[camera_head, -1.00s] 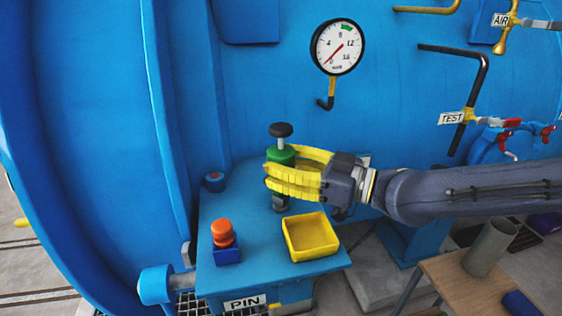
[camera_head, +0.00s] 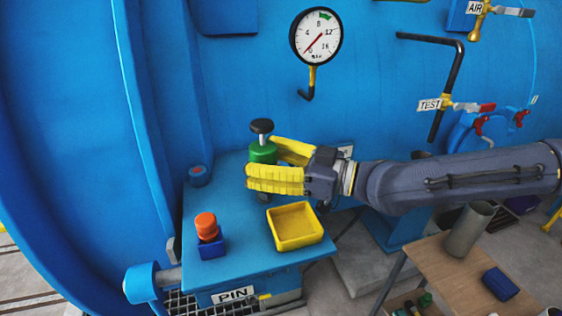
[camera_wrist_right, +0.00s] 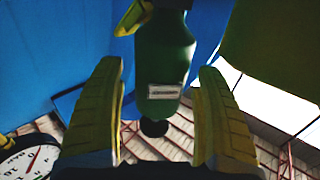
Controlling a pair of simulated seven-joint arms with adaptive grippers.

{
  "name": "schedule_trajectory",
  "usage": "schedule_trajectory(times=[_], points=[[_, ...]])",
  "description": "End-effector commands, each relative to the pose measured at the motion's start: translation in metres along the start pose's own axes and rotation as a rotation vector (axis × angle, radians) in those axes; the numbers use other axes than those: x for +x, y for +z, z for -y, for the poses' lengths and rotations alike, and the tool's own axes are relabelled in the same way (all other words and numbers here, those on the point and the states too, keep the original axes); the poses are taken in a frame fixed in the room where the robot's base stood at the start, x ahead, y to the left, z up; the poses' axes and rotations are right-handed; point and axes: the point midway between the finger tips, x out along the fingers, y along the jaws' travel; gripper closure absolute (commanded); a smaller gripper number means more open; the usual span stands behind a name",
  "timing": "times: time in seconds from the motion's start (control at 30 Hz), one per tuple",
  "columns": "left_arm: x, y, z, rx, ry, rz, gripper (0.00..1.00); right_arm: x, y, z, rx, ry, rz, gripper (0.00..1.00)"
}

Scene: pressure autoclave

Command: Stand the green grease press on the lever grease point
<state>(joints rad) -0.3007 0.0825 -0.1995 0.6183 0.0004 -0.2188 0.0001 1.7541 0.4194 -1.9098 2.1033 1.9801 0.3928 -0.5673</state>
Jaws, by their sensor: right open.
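The green grease press (camera_head: 263,152) has a black round knob on top and stands upright at the back of a blue ledge (camera_head: 238,258). The fingers of my right gripper (camera_head: 262,162) reach around it from the right and hide most of its lower part. In the right wrist view the press (camera_wrist_right: 165,58) is between the yellow fingers of the gripper (camera_wrist_right: 160,75), with a gap on each side, so the gripper is open. A blue fitting with a red centre (camera_head: 199,175) sits at the ledge's back left; I cannot tell whether it is the lever grease point. My left gripper is out of view.
A yellow tray (camera_head: 297,244) lies in front of the press. An orange-topped piece (camera_head: 207,226) stands in a blue holder (camera_head: 211,247) at left. A gauge (camera_head: 316,36) hangs behind. A wooden table (camera_head: 432,270) is at lower right.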

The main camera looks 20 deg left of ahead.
Motion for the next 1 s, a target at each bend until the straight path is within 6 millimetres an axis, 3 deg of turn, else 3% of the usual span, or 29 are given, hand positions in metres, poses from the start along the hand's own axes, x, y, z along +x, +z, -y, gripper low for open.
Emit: schedule_trajectory(times=[0.17, 0.63, 1.0], points=[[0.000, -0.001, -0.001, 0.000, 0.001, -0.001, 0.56, -0.016, 0.000, -0.001, 0.001, 0.002, -0.001, 0.29], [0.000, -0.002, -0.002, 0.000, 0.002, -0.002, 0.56, -0.091, 0.000, -0.002, 0.000, 0.006, -0.003, 0.29], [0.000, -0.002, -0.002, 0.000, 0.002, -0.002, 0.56, -0.108, -0.001, 0.002, 0.000, -0.007, -0.006, 0.29]])
